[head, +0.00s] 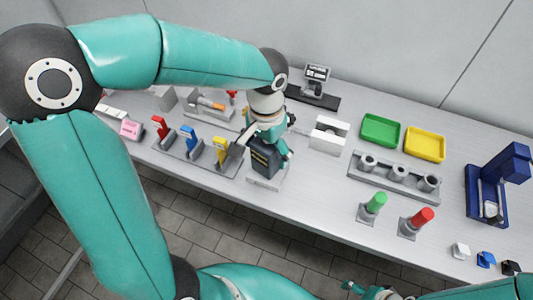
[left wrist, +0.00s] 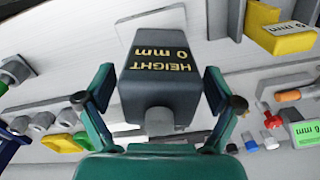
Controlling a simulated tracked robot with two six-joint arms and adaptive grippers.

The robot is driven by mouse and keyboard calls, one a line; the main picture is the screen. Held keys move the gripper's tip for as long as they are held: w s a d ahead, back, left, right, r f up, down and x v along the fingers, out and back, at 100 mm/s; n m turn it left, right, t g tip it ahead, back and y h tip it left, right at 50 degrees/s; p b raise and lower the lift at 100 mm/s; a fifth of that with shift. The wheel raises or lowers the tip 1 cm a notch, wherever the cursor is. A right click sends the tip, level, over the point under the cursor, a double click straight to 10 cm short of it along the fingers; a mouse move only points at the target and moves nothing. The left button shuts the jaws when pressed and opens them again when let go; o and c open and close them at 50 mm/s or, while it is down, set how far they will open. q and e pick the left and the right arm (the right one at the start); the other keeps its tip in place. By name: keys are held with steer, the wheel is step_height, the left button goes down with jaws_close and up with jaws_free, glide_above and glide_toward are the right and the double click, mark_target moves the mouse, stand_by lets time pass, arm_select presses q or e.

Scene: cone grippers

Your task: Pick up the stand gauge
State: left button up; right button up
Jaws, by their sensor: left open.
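The stand gauge (head: 264,160) is a dark grey block on a pale base near the table's front edge. In the left wrist view its face (left wrist: 158,68) reads "HEIGHT 0 mm" in yellow letters. My left gripper (head: 262,142) is over the gauge from the back. In the left wrist view the left gripper (left wrist: 158,85) is open, with one finger on each side of the block; I cannot tell whether either finger touches it. My right gripper (head: 372,291) shows only in part at the bottom edge of the head view.
Left of the gauge is a rack with red (head: 160,127), blue (head: 188,138) and yellow (head: 220,150) tools. To the right are a white block (head: 328,135), a green tray (head: 380,130), a yellow tray (head: 424,144) and a grey holder (head: 378,180). Green (head: 376,202) and red (head: 421,217) plugs stand in front.

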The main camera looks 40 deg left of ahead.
arm_select(q)
steer(key=shift+f, duration=0.6)
steer(key=c, duration=1.4)
steer(key=shift+r, duration=0.15)
